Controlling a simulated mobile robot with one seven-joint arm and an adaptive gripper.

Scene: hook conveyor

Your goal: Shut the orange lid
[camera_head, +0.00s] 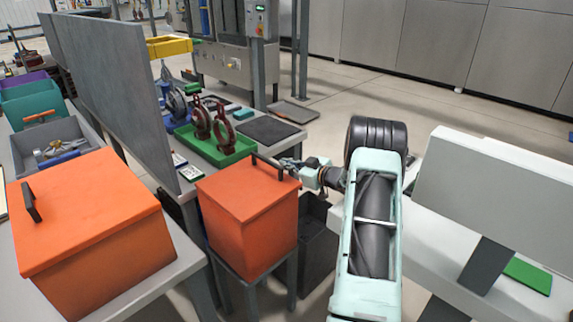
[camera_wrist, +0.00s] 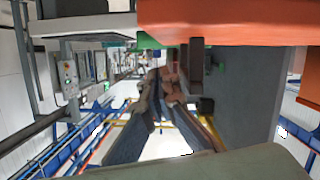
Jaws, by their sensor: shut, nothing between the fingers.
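An orange box (camera_head: 255,235) stands on a small grey stand in the middle of the head view. Its orange lid (camera_head: 243,190) lies flat over the top with no visible gap, and a dark handle (camera_head: 269,166) rises near its far edge. My gripper (camera_head: 285,163) is at that far right edge, beside the handle; I cannot tell whether it touches. In the wrist view my gripper (camera_wrist: 166,78) is shut and empty, below an orange surface (camera_wrist: 235,22) and beside a dark handle-like bar (camera_wrist: 195,62). A second orange box (camera_head: 100,255) with a closed lid sits on the left table.
A bench behind the box holds a green tray (camera_head: 215,150) with dark red hook-like parts. A tall grey panel (camera_head: 115,85) stands between the bench and the left table. A grey bin (camera_head: 50,145) holds tools. Open floor lies beyond, at the back right.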

